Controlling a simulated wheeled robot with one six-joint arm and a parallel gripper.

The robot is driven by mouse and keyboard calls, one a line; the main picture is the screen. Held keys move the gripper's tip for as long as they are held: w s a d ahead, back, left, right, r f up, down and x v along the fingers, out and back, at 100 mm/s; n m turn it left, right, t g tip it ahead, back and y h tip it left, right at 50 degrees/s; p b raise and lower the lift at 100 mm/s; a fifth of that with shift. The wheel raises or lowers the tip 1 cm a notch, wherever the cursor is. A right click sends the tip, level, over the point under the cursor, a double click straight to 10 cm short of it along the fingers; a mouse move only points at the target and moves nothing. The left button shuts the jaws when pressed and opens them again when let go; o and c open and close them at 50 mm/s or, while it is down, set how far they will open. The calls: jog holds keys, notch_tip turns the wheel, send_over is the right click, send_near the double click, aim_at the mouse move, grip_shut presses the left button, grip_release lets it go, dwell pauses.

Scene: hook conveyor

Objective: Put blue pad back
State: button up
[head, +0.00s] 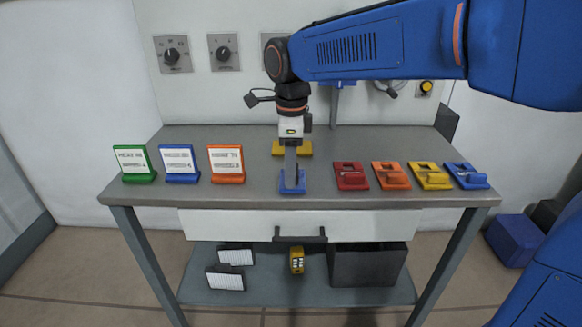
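A blue pad (292,189) lies near the front edge of the grey table, at its middle. My gripper (291,170) points straight down at this pad, and its narrow grey end covers part of it. I cannot tell whether the fingers touch the pad or hold it, or whether they are open. Another blue piece (467,176) lies at the right end of a row, beside a yellow piece (430,176), an orange piece (391,176) and a red piece (351,176).
On the left stand a green sign (135,165), a blue sign (179,164) and an orange sign (226,164). A yellow object (304,148) lies behind my gripper. Bare tabletop (262,185) separates the orange sign and blue pad. Wall knobs (172,55) are behind.

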jog(key=o, duration=0.4)
jog(key=shift+f, duration=0.75)
jog(key=shift+c, duration=0.2)
jog(key=shift+s, duration=0.1)
notch_tip(320, 180, up, 18)
jog(key=s+d+f+n+t, duration=0.2)
jog(key=s+d+f+n, duration=0.55)
jog(key=d, duration=0.35)
jog(key=s+d+f+n+t, duration=0.1)
jog(key=s+d+f+n, duration=0.6)
jog(key=d, duration=0.5)
jog(key=s+d+f+n, duration=0.2)
jog(key=s+f, duration=0.1)
jog(key=f, duration=0.2)
jog(key=s+d+f+n+t, duration=0.1)
jog(key=s+d+f+n, duration=0.1)
jog(key=f, duration=0.3)
jog(key=shift+s+d+f+t, duration=0.2)
jog(key=shift+s+f+t, duration=0.1)
jog(key=shift+s, duration=0.15)
jog(key=shift+c, duration=0.3)
